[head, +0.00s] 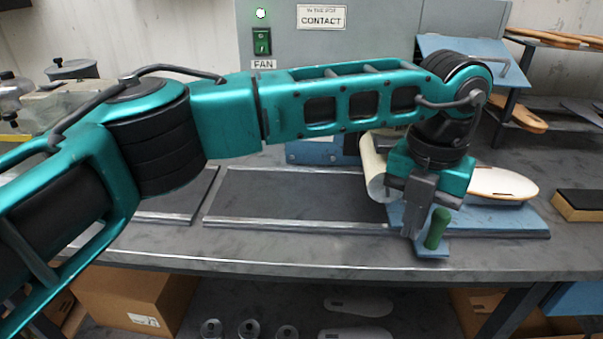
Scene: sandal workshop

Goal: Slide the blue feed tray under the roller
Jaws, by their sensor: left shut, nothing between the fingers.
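The blue feed tray (500,222) lies on the bench at the right end of the metal rails, with a pale sandal sole (505,183) on it. A green handle (437,228) stands upright on the tray's front tab. The cream roller (373,167) is at the tray's left end, partly hidden by my arm. My left gripper (411,234) points down just left of the green handle, shut and empty. I cannot tell whether it touches the handle or tray. My wrist hides part of the tray. My right gripper is not in view.
A dark railed bed (290,195) left of the roller is bare. A grey machine with a lit fan switch (262,41) stands behind. A sanding block (580,205) lies at the right. Soles rest on a rack (500,122) at the back right. A cardboard box (130,298) is below the bench.

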